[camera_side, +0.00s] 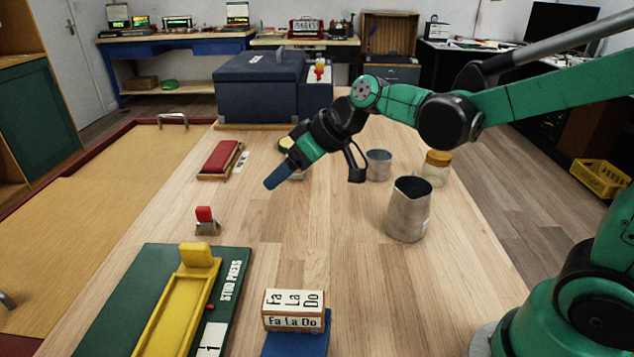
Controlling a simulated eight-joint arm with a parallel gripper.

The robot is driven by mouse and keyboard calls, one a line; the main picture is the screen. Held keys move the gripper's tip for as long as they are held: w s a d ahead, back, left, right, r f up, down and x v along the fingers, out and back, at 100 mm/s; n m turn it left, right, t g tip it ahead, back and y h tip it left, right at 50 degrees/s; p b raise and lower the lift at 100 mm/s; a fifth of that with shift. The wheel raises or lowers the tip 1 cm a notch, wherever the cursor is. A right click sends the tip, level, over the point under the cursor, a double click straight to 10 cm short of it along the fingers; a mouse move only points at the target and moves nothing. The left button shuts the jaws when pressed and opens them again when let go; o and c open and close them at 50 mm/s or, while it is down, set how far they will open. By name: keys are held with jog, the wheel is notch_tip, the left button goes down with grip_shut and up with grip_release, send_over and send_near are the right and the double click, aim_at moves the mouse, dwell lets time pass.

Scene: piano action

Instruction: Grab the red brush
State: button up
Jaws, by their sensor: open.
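The red brush (205,216) stands upright on the wooden table, left of centre, its red handle up and its bristles down on the wood. My gripper (284,178) is above the table, up and to the right of the brush, and apart from it. It points down to the left, with a blue-tipped finger in view. The gripper is open and nothing shows between its fingers. The second finger is hard to make out from this side.
A green stud press board (236,273) with a yellow lever lies in front of the brush. A red padded block (221,157) lies behind it. Fa-La-Do blocks (293,309) sit at the front. A metal pitcher (408,212), a metal cup (378,164) and a jar (436,170) stand right.

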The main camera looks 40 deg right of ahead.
jog(key=w+a+f+n+y, duration=0.3)
jog(key=w+f, duration=0.1)
jog(key=w, duration=0.4)
jog(key=n+t+y, duration=0.1)
jog(key=n+y, duration=0.1)
send_near(209, 208)
jog(key=x, duration=0.5)
jog(key=shift+w, duration=0.15)
jog(key=shift+w+a+f+n+t+y, duration=0.3)
jog(key=shift+f+y, duration=0.1)
jog(key=shift+f, duration=0.1)
jog(key=shift+x, duration=2.6)
grip_shut()
